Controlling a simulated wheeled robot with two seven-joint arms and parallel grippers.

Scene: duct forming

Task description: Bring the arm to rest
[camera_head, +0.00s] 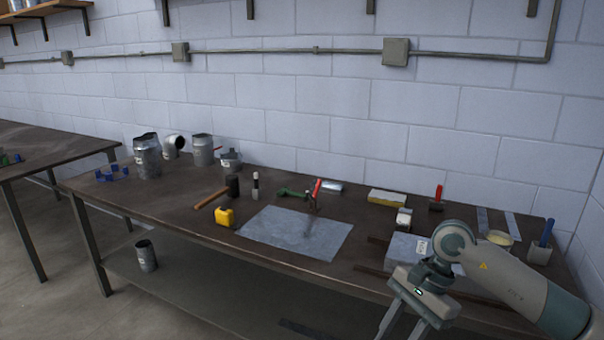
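My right arm comes in from the lower right, over the front right part of the workbench (150,208). Its gripper (404,322) hangs down at the bench's front edge with its two fingers apart. The fingertips run out of the bottom of the picture, and nothing shows between the visible parts of the fingers. My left arm and gripper are out of view. A flat grey metal sheet (290,234) lies on the bench to the left of my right gripper.
A yellow tape measure (225,216), a mallet (232,186), red-handled snips (316,193) and green-handled snips (291,192) lie around the sheet. Metal duct pieces (147,160) stand at the back left. A grey box (404,246) sits partly behind my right arm. A blue-handled tool stands in a cup (539,255).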

